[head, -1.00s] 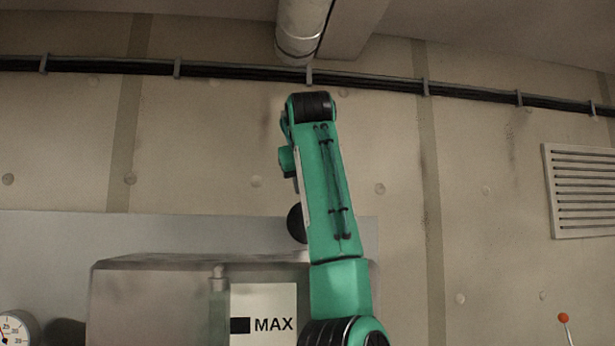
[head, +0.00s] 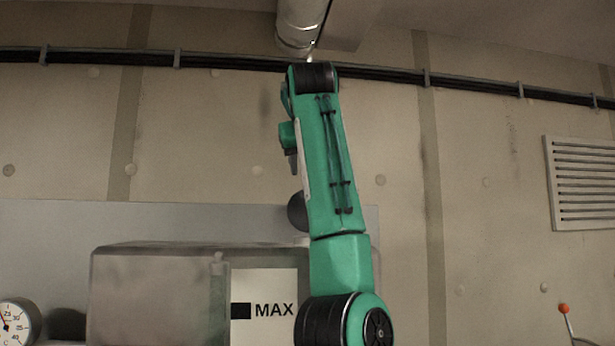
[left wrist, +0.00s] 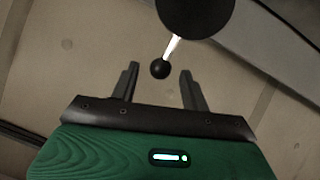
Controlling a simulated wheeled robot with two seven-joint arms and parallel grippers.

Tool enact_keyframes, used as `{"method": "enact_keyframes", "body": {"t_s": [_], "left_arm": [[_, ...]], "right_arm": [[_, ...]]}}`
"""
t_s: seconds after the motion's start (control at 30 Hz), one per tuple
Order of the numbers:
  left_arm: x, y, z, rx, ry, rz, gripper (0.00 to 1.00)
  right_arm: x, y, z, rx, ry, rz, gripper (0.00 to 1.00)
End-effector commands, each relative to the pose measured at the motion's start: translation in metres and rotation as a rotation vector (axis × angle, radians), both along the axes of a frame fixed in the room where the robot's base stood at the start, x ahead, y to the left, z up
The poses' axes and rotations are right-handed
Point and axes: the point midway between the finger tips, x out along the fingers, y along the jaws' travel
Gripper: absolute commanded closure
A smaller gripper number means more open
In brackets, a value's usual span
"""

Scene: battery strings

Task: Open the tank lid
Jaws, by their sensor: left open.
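The tank (head: 150,290) is a grey, smoky box at the lower left of the head view. Its flat top edge shows, but I cannot make out a separate lid edge. A dark round thing (head: 297,212) shows above the tank, partly behind my green arm. In the left wrist view, a small black ball (left wrist: 160,69) on a pale rod (left wrist: 173,47) joins a larger black round part (left wrist: 196,12). My left gripper (left wrist: 160,70) is open, and the small ball appears between its fingertips, apparently untouched. In the head view my arm mostly hides this gripper. My right gripper is not in view.
A white MAX label (head: 265,308) is by the tank's right side. A round gauge (head: 17,322) is at the lower left. An orange-tipped lever (head: 564,309) and a wall vent (head: 583,183) are at the right. A pipe (head: 302,22) hangs overhead.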

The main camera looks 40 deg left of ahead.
Motion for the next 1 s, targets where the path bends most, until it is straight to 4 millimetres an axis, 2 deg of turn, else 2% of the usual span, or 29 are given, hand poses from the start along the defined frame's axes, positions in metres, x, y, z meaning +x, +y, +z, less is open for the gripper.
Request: {"method": "enact_keyframes", "body": {"t_s": [0.03,0.2,0.5,1.0], "left_arm": [[-0.008,-0.007,0.002,0.002,-0.003,-0.001,0.54],[-0.03,-0.03,0.02,0.001,-0.001,-0.001,0.54],[-0.058,-0.057,0.045,-0.001,0.001,0.001,0.54],[-0.063,-0.063,0.051,-0.001,0.002,0.001,0.54]], "right_arm": [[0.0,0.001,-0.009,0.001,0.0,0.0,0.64],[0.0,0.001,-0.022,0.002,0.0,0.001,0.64],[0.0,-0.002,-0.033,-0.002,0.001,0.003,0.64],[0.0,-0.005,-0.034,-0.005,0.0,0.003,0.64]]}}
